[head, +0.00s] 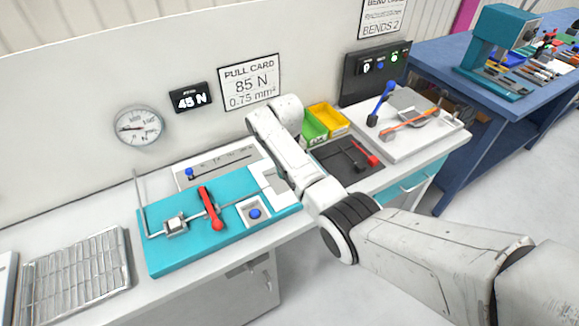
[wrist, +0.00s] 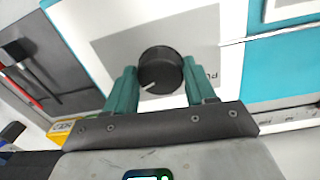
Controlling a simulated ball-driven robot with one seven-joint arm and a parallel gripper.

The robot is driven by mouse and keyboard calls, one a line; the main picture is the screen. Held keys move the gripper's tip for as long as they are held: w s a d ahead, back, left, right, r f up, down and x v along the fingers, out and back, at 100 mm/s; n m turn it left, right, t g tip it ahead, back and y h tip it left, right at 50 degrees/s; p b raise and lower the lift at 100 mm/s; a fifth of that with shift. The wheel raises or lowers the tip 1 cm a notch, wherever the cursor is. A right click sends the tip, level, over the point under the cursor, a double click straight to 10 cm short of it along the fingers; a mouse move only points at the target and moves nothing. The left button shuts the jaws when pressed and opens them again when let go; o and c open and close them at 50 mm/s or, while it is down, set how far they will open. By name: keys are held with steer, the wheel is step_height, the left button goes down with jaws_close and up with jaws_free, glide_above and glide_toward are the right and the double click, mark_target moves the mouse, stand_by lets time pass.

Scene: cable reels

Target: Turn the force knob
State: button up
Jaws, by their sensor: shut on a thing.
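The force knob (wrist: 161,68) is a round black knob with a white pointer mark, on a grey and white panel in the wrist view. The mark points to the lower left there. My gripper (wrist: 158,72) has its two teal fingers on either side of the knob, shut on it. In the head view my arm hides the knob and the fingers. The force display (head: 190,97) on the wall reads 45 N. The pull card (head: 250,82) beside it reads 85 N and 0.75 mm².
The teal pull tester (head: 160,258) carries a red lever (head: 211,208) and a blue button (head: 255,213). A round gauge (head: 138,127) hangs on the wall. Green and yellow bins (head: 328,117) and a dark mat with tools (head: 345,158) lie beyond my arm. A wire rack (head: 75,273) lies left.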

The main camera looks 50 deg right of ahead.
stand_by(0.3)
steer(key=o, duration=1)
steer(key=shift+o, duration=0.2)
step_height(320, 180, up, 11)
steer(key=b, duration=0.1)
steer(key=shift+w+a+b, duration=0.15)
steer(key=shift+a+b, duration=0.1)
steer(key=shift+b, duration=0.15)
steer(key=shift+f, duration=0.2)
